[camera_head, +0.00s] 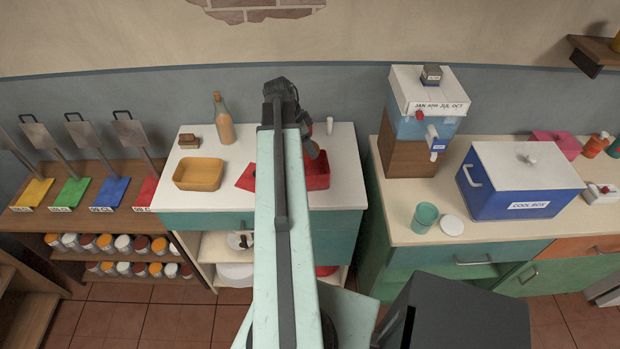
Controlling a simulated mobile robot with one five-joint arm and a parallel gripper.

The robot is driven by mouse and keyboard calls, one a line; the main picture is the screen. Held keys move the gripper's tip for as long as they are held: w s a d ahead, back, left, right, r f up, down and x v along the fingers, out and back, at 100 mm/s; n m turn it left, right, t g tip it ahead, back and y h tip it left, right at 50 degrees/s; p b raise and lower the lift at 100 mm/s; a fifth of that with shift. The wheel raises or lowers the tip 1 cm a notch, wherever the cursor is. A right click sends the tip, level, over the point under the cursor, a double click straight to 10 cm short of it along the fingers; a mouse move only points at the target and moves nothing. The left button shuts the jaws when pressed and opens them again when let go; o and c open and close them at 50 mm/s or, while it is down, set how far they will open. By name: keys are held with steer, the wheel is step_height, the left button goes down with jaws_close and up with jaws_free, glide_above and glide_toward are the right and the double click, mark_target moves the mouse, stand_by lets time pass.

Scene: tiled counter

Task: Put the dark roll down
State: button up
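My arm reaches up the middle of the view over the white counter top. My gripper (311,150) shows only in part as dark shapes at the right of the arm's far end, over or just behind a red basket (318,178). I cannot tell whether it is open or shut, or whether it holds anything. I cannot make out a dark roll for certain. A small brown object (189,141) sits at the back left of the counter, too small to identify. A yellow basket (198,174) stands in front of it and looks empty.
A bottle (223,118) stands at the back of the white counter (225,199), and a small white cylinder (330,125) stands right of the arm. A red piece (246,178) shows left of the arm. A drink dispenser (424,118) and blue cool box (518,181) stand on the right counter.

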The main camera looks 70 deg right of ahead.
steer(key=a+m, duration=0.1)
steer(key=s+a+m, duration=0.1)
steer(key=shift+a+g+y, duration=0.3)
steer(key=b, duration=1.1)
glide_toward(309, 170)
steer(key=s+f, duration=0.1)
steer(key=s+a+f, duration=0.1)
steer(key=s+f, duration=0.1)
steer(key=s+a+f, duration=0.1)
steer(key=f, duration=0.1)
steer(key=shift+s+f, duration=0.2)
steer(key=shift+s, duration=0.15)
steer(key=shift+r+p, duration=0.3)
steer(key=shift+p, duration=0.2)
steer(key=shift+f, duration=0.25)
steer(key=o, duration=1.1)
steer(key=shift+r, duration=0.1)
steer(key=shift+r, duration=0.1)
steer(key=p+v, duration=1.1)
steer(key=v, duration=0.1)
